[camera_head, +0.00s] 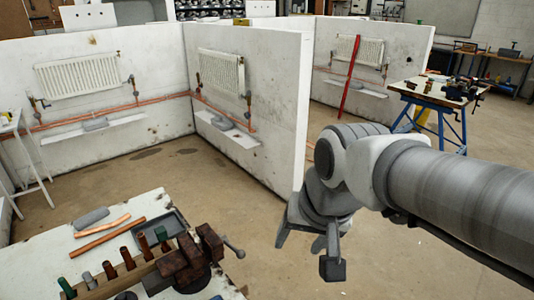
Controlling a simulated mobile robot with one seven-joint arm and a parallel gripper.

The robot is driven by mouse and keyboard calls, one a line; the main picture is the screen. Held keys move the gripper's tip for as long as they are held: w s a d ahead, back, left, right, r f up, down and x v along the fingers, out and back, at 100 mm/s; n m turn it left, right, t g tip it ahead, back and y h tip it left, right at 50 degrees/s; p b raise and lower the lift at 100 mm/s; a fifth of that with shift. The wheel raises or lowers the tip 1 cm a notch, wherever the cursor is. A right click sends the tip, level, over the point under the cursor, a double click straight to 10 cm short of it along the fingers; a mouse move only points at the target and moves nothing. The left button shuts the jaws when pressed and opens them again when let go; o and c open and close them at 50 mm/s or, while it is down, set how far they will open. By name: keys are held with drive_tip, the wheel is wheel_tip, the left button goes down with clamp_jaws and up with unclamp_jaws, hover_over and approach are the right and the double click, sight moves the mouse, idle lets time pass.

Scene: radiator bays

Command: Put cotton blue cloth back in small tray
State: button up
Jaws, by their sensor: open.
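A small grey-blue folded bundle (92,218), which looks like the cloth, lies on the white workbench (60,262) at the lower left. A shallow dark tray (172,219) lies on the same bench, to the right of the bundle and apart from it. The vise partly hides the tray, and the visible part of its inside looks empty. My gripper (307,256) hangs over the floor to the right of the bench. Its fingers are spread with nothing between them, well away from the bundle and the tray.
A rusty vise (186,265), copper pipes (108,228) and a wooden rack (118,276) of upright pieces crowd the bench. Similar grey items sit on the left wall shelf (68,136) and middle wall shelf (238,134). White partitions (270,110) stand behind. Floor is clear beyond the bench.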

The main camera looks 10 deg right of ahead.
drive_tip(key=s+d+r+n+t+h, duration=0.1)
drive_tip(key=s+d+n, duration=0.1)
drive_tip(key=s, duration=0.3)
drive_tip(key=shift+d+r+n, duration=0.15)
drive_tip(key=shift+d+n, duration=0.15)
drive_tip(key=shift+d, duration=0.6)
drive_tip(key=shift+c, duration=1.1)
drive_tip(key=shift+w+a, duration=0.1)
drive_tip(key=shift+a, duration=0.1)
